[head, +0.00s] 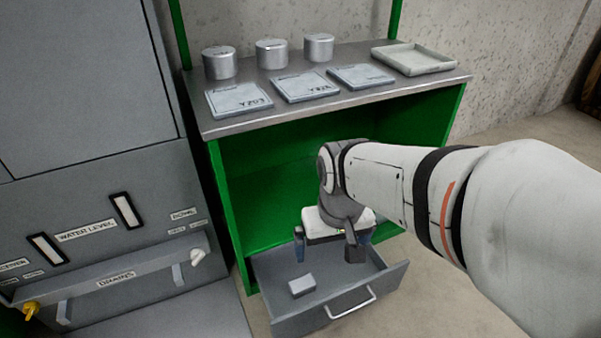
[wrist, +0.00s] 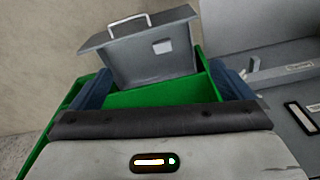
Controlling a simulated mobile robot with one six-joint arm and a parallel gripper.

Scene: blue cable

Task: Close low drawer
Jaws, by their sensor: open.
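The low drawer (head: 290,324) is grey and pulled out from the bottom of a green cabinet (head: 228,200) in the head view. A silver bar handle (head: 351,302) is on its front, and a small grey block (head: 302,286) lies inside. My gripper (head: 329,254) is open and empty, with its fingers pointing down above the drawer. In the wrist view the drawer (wrist: 148,58) shows beyond the two blue-grey fingers, with its handle (wrist: 128,25) at the far end. Part of the drawer's right side and back is hidden by my gripper and arm in the head view.
The cabinet's metal top (head: 300,106) holds several flat plates, metal cylinders and a shallow tray (head: 413,59). A grey machine (head: 100,200) with a railed front and a yellow valve (head: 30,309) stands at the left. Bare floor lies right of the drawer.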

